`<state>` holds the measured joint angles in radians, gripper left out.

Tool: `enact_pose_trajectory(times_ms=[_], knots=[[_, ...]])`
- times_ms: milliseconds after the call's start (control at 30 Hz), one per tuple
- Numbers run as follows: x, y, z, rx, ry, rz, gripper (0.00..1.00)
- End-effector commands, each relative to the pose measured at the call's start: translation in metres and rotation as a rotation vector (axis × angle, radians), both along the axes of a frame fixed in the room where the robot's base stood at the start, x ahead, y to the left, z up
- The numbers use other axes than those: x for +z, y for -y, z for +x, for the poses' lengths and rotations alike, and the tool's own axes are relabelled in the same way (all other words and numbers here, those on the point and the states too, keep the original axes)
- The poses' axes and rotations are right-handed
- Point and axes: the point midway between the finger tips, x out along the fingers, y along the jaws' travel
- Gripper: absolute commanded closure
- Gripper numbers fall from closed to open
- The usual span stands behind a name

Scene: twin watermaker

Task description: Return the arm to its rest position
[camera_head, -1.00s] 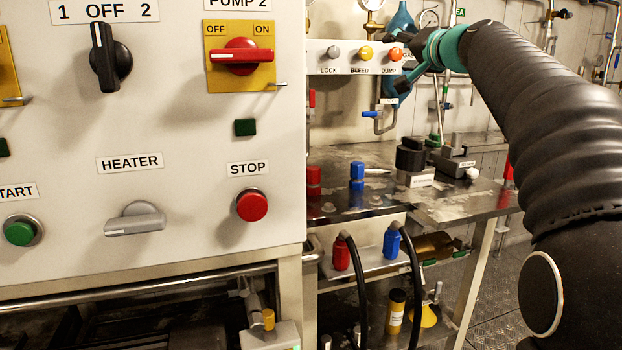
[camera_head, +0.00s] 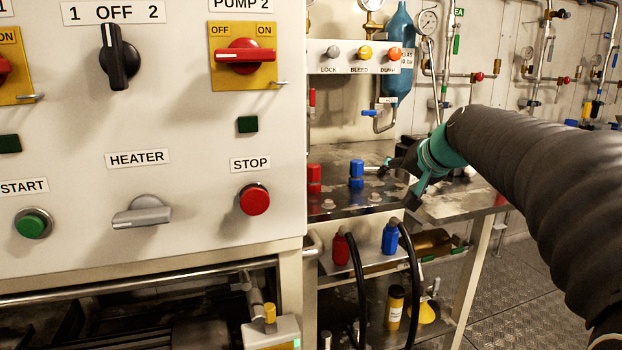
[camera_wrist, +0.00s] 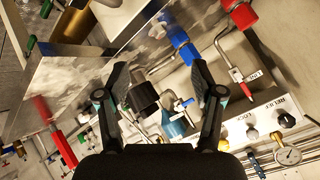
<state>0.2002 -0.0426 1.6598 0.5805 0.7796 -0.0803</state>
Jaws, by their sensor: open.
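My gripper (camera_head: 397,172) is at the end of my black-sleeved arm with its teal wrist, over the right part of the steel bench (camera_head: 440,211) in the head view. In the wrist view my gripper (camera_wrist: 160,80) shows its two dark fingers spread apart with nothing held between them. A black knob-like part (camera_wrist: 143,97) shows behind the gap between the fingers; it looks apart from them. The fingertips are partly hidden by the wrist in the head view.
A white control panel (camera_head: 90,200) fills the left side. Red (camera_head: 314,178) and blue (camera_head: 356,174) fittings stand on the bench near my gripper. A valve panel (camera_head: 340,62) and a blue cylinder (camera_head: 398,60) are on the wall behind. Open floor (camera_head: 515,275) lies right of the bench.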

Motion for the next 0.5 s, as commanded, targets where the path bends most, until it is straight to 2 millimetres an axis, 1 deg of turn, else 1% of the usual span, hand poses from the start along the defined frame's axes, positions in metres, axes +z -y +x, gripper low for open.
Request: enact_pose_trajectory(times_ms=[33,67,100,167,200,267,300,367,400,500], knots=[[-0.021,-0.004,-0.026,0.014,-0.052,-0.038,0.33],[-0.034,-0.006,-0.041,0.021,-0.085,-0.061,0.33],[-0.05,-0.008,-0.061,0.032,-0.126,-0.093,0.33],[-0.074,-0.011,-0.093,0.051,-0.184,-0.142,0.33],[-0.09,-0.012,-0.114,0.063,-0.221,-0.175,0.33],[-0.111,-0.013,-0.147,0.082,-0.272,-0.225,0.33],[-0.126,-0.014,-0.169,0.097,-0.303,-0.259,0.33],[-0.146,-0.014,-0.201,0.117,-0.343,-0.309,0.33],[-0.158,-0.014,-0.221,0.132,-0.366,-0.34,0.33],[-0.185,-0.014,-0.267,0.167,-0.405,-0.412,0.33]])
